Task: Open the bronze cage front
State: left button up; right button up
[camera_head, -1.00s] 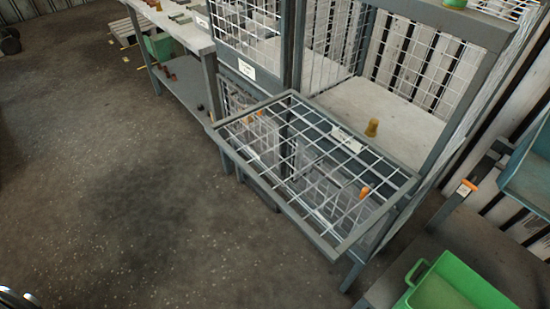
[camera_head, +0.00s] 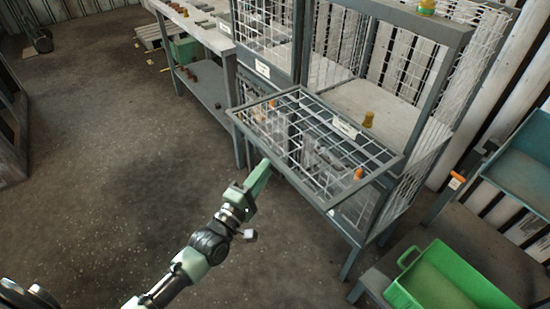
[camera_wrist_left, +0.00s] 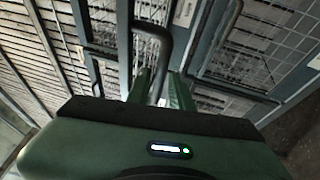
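A grey-framed wire-mesh cage front (camera_head: 380,163) juts out from the cage, swung down to nearly flat. The cage opening above it is uncovered, and a bronze-coloured piece (camera_head: 368,119) stands on its floor. I cannot read the white label (camera_head: 345,127) by the opening. My left gripper (camera_head: 262,172) is close to the near left edge of the lowered front; I cannot tell if it touches. In the left wrist view its green fingers (camera_wrist_left: 160,90) are apart, with a dark bent handle (camera_wrist_left: 153,35) in line with the gap. My right gripper is not in view.
A second mesh cage (camera_head: 268,35) adjoins on the left, then a bench (camera_head: 212,38) with small parts. A green bin (camera_head: 440,280) and a blue bin (camera_head: 525,165) stand at right. An orange piece (camera_head: 358,173) shows at the lowered front.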

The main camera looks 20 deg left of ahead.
pick_arm(q)
jog(key=x, duration=0.5)
jog(key=shift+w+d+p, duration=0.1)
jog(key=shift+w+p, duration=0.2)
jog(key=shift+w, duration=0.05)
grip_shut()
dwell(1.1)
